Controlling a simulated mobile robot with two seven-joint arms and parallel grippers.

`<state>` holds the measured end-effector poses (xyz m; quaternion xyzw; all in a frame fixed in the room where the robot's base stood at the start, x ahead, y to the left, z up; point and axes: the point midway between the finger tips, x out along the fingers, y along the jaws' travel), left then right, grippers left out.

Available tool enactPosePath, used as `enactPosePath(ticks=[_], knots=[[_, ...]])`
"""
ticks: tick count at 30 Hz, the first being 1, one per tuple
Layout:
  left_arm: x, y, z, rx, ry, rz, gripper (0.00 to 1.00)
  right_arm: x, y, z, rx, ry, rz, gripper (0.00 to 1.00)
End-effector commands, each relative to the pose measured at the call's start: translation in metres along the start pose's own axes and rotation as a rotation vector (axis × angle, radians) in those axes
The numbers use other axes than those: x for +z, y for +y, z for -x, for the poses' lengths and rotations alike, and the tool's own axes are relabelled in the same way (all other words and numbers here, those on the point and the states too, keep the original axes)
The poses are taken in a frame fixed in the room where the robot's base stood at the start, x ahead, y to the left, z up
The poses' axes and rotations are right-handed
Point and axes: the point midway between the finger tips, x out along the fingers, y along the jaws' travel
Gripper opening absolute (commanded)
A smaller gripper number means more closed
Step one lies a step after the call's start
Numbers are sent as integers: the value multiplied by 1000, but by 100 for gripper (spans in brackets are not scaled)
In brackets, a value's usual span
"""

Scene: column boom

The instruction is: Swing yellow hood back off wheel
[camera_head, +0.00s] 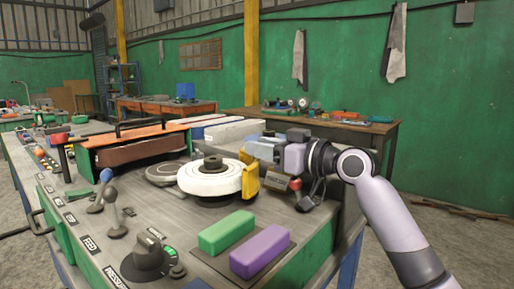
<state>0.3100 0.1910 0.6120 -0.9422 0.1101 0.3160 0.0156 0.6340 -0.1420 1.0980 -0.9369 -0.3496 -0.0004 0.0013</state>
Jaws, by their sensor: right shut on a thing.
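The white wheel (208,177) lies flat on the grey machine top, with a dark hub at its centre. The yellow hood (249,180) stands upright at the wheel's right edge. The wheel's top and left side are uncovered. My right gripper (262,150) comes in from the right and is shut at the upper part of the hood. The exact contact is small and partly hidden by the gripper itself. My left gripper is not in view.
A green block (226,231) and a purple block (260,250) sit in front of the wheel. Levers (113,219) and a black knob (150,256) stand at the front left. An orange-edged guard (128,146) lies behind. A wooden bench (384,130) stands against the green wall.

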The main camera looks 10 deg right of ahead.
Motion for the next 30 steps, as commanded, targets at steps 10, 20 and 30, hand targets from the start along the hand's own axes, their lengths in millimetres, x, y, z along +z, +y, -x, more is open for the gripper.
enactPosePath(ticks=[10, 20, 30], knots=[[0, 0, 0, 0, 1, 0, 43, 1, 0, 0, 1, -4, 4, 58], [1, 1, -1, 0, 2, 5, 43, 1, 1, 16, 3, -3, 4, 58], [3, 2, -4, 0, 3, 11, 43, 2, 1, 63, 3, -5, 4, 58]])
